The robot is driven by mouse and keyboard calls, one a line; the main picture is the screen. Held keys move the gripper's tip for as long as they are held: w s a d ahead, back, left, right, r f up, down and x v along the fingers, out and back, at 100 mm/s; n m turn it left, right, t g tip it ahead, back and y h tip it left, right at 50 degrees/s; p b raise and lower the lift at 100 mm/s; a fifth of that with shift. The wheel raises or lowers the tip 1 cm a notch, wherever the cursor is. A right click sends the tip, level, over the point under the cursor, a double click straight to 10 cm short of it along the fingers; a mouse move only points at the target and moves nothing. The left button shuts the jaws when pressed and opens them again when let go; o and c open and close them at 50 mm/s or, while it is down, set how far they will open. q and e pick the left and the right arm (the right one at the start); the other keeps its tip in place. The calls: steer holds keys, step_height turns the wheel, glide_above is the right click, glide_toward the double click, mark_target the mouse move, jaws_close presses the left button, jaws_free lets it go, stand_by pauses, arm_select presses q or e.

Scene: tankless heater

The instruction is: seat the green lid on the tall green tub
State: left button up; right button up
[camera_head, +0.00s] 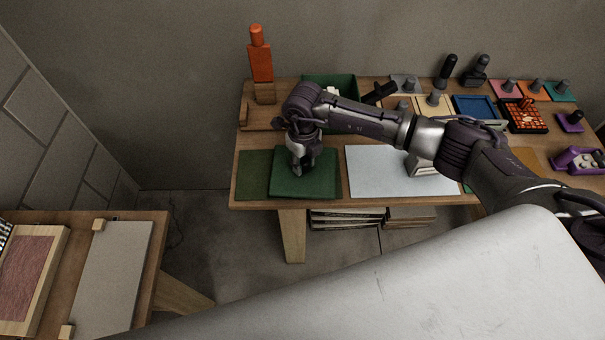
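A dark green square lid (322,184) lies near the front left edge of the wooden table. My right gripper (303,168) points straight down over the middle of the lid, its fingertips at or just above its top. Whether the fingers are closed on a handle is too small to tell. A green tub (348,84) stands behind, at the back of the table, with something white inside. It looks open, and my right arm hides its front. My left gripper is out of view.
An olive mat (253,176) lies left of the lid and a pale board (375,172) right of it. An orange bottle-like object (260,58) stands at the back left. Several small knobbed items, a blue tray (476,107) and an orange grid (522,117) fill the right.

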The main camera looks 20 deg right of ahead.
mark_target(303, 160)
jaws_close()
steer(key=shift+r, duration=0.15)
steer(key=shift+r+p, duration=0.6)
steer(key=shift+r, duration=0.2)
steer(key=shift+r, duration=0.15)
steer(key=shift+r+p, duration=1.65)
steer(key=shift+r, duration=0.8)
